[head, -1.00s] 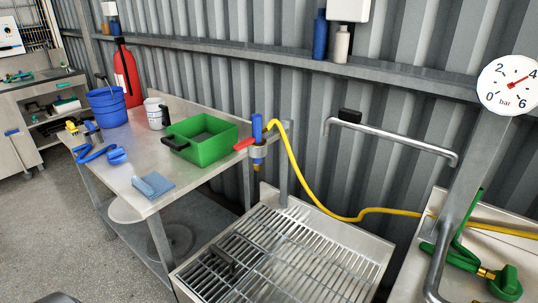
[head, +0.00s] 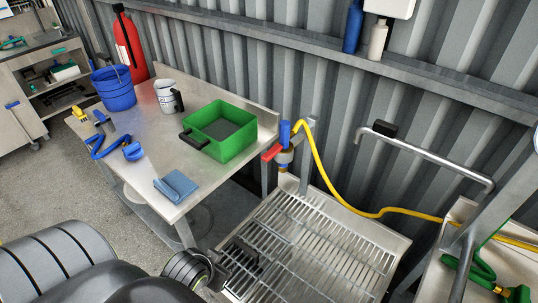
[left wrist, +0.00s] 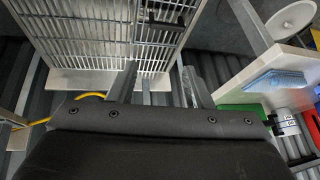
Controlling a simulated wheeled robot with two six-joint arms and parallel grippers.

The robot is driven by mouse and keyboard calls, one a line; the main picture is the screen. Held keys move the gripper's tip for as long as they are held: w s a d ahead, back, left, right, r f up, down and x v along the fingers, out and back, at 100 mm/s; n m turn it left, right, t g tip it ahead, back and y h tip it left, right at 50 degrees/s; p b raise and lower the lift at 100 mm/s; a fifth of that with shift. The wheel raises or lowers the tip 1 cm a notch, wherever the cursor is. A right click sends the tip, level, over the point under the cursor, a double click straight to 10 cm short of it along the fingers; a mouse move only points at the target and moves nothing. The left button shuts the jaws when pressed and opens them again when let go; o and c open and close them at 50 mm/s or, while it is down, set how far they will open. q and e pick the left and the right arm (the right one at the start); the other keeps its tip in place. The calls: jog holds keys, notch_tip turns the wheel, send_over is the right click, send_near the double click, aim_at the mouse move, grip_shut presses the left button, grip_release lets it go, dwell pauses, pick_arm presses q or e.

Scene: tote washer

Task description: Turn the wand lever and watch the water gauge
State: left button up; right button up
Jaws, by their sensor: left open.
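The wand (head: 285,135) has a blue body and hangs in a holder on a post at the back of the grated sink, with a yellow hose running right. Its red lever (head: 271,153) sticks out to the left. The water gauge (head: 536,138) shows only as a sliver at the right edge, so its dial is unreadable. My left arm comes in at the bottom left of the head view. In the left wrist view my left gripper (left wrist: 158,86) is open and empty over the grate, fingers apart. It is well short of the lever. My right gripper is out of view.
The steel table holds a green tote (head: 240,150), a blue cloth (head: 175,185), a mug (head: 167,96) and a blue bucket (head: 113,92). A bent metal rail (head: 430,155) stands right of the wand. A fire extinguisher (head: 129,45) stands behind.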

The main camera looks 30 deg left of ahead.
pick_arm(q)
jog(key=w+a+r+t, duration=0.2)
jog(key=w+t, duration=0.2)
jog(key=w, duration=0.2)
jog(key=w+a+r+t, duration=0.2)
jog(key=w+r+t, duration=0.1)
jog(key=w, duration=0.3)
jog(key=m+t+h, duration=0.2)
jog(key=t+h, duration=0.1)
jog(key=t, duration=0.3)
send_near(263, 159)
jog(key=shift+n, duration=0.3)
jog(key=w+b, duration=0.3)
jog(key=w, duration=0.1)
jog(key=w+b, duration=0.3)
jog(key=w, duration=0.1)
jog(key=w+d+b, duration=0.1)
jog(key=w+b, duration=0.3)
jog(key=shift+w+r, duration=0.15)
jog(key=shift+w, duration=0.1)
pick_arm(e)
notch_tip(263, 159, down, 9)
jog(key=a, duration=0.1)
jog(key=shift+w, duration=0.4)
pick_arm(q)
jog(key=shift+c, duration=0.3)
grip_shut()
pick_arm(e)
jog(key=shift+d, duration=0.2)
